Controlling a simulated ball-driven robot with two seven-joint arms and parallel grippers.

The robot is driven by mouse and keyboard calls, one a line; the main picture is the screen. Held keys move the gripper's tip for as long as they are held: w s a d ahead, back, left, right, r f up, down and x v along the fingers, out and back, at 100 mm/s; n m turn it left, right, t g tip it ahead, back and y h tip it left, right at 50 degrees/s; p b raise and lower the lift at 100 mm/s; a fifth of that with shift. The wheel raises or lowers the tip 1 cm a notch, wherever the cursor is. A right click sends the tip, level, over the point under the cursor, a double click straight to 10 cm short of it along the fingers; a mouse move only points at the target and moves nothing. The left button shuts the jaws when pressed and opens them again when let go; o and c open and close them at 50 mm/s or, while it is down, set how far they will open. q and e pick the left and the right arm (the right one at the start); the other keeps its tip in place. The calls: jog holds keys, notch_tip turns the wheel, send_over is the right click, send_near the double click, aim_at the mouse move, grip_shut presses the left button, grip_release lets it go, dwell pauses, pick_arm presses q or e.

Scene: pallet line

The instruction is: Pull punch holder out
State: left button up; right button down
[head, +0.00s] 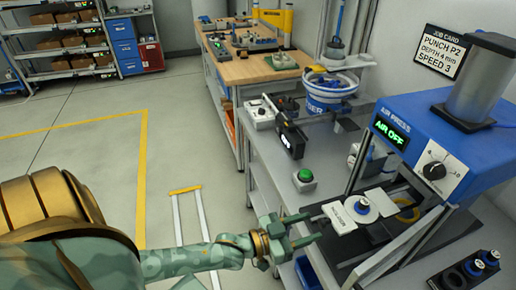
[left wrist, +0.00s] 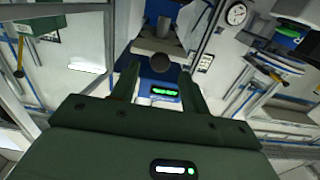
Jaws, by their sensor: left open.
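A white punch holder plate (head: 341,219), with a blue-and-white round piece on it, sits low at the front of the blue air press (head: 412,112). The press display reads AIR OFF. My left gripper (head: 314,227) is open and empty, its fingers pointing right toward the holder's left edge. A small gap seems to remain; exact contact is hard to tell. In the left wrist view the open fingers (left wrist: 158,82) point toward the press, whose green display (left wrist: 164,91) shows between them; the holder cannot be made out there. My right gripper is out of view.
A green button box (head: 304,181) and a black device (head: 291,139) stand on the grey bench left of the press. A dark rack (head: 456,282) with spare punches is at lower right. A job card (head: 440,53) reads punch P2. Open floor lies left of the bench.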

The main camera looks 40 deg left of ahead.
pick_arm(q)
jog(key=v, duration=1.4)
jog(key=shift+s+a+p, duration=0.15)
jog(key=shift+s+p, duration=0.15)
